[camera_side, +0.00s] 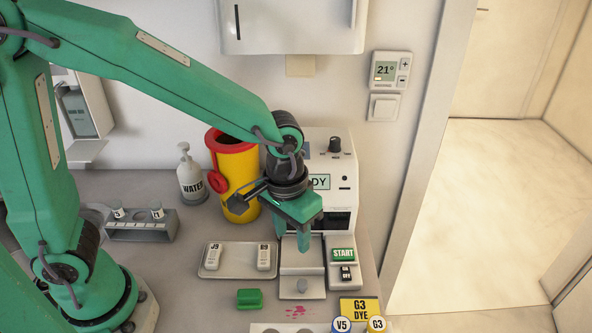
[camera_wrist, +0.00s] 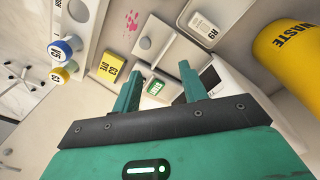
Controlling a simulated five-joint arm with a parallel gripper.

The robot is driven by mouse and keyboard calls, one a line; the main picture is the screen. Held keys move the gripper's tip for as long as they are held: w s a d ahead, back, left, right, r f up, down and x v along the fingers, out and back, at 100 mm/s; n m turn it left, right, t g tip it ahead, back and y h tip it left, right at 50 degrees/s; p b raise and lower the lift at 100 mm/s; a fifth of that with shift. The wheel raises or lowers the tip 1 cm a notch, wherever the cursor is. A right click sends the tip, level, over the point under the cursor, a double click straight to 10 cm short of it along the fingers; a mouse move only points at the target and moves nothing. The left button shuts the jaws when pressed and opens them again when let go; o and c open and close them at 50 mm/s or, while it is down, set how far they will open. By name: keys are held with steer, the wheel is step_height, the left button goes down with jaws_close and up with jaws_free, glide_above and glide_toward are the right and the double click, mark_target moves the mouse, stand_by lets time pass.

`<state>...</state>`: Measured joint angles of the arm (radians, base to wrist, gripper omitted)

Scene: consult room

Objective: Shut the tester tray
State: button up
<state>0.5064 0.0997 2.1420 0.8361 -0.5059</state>
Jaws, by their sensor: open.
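The tester (camera_side: 341,172) is a white machine with a display, a dark front opening and a green START button (camera_side: 343,254). My gripper (camera_side: 292,238) is open and empty, fingers pointing down over the rear of the tray, close to the tester's front. In the wrist view my gripper's fingers (camera_wrist: 159,72) are spread apart. Whether they touch the tray cannot be told.
A flat dish (camera_side: 238,273) with two labelled cassettes lies left of the tray. A green block (camera_side: 249,298), a yellow G3 dye label (camera_side: 360,308) and capped bottles (camera_side: 341,325) are in front. A yellow waste bin (camera_side: 238,165) and water bottle (camera_side: 191,178) stand behind.

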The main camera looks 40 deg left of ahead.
mark_target(303, 283)
steer(key=shift+g, duration=0.3)
steer(key=d+f, duration=0.3)
steer(key=shift+s+d+f, duration=0.1)
steer(key=shift+f, duration=3.9)
jaws_close()
